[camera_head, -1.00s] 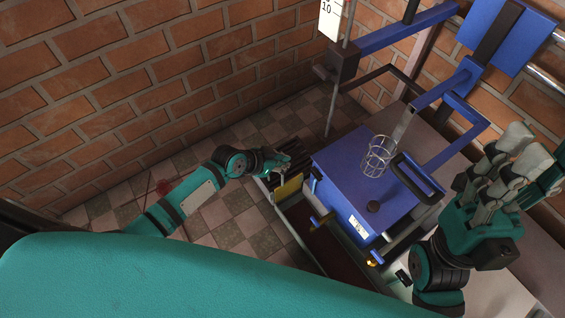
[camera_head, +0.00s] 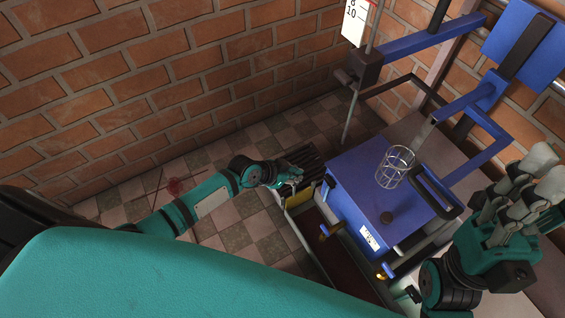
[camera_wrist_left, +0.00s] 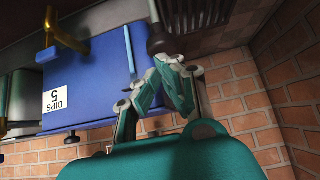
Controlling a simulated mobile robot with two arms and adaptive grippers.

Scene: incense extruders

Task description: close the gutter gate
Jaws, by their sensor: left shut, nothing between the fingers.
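A yellow plate (camera_head: 299,196), which looks like the gutter gate, stands at the far end of the dark gutter (camera_head: 335,255) beside the blue box (camera_head: 365,185). My left gripper (camera_head: 293,174) is shut and empty, just above and behind the plate, partly covering its top. Whether it touches the plate I cannot tell. In the left wrist view the shut fingers (camera_wrist_left: 163,62) lie next to a dark slatted grate; the plate is not clearly seen there. My right gripper (camera_head: 520,185) is at the right of the head view; its finger opening is unclear.
The dark grate (camera_head: 305,160) lies on the checkered floor behind the plate. The blue box carries a wire basket (camera_head: 395,167) and a label; brass levers (camera_head: 381,275) stick out by the gutter. A brick wall (camera_head: 150,90) closes the back.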

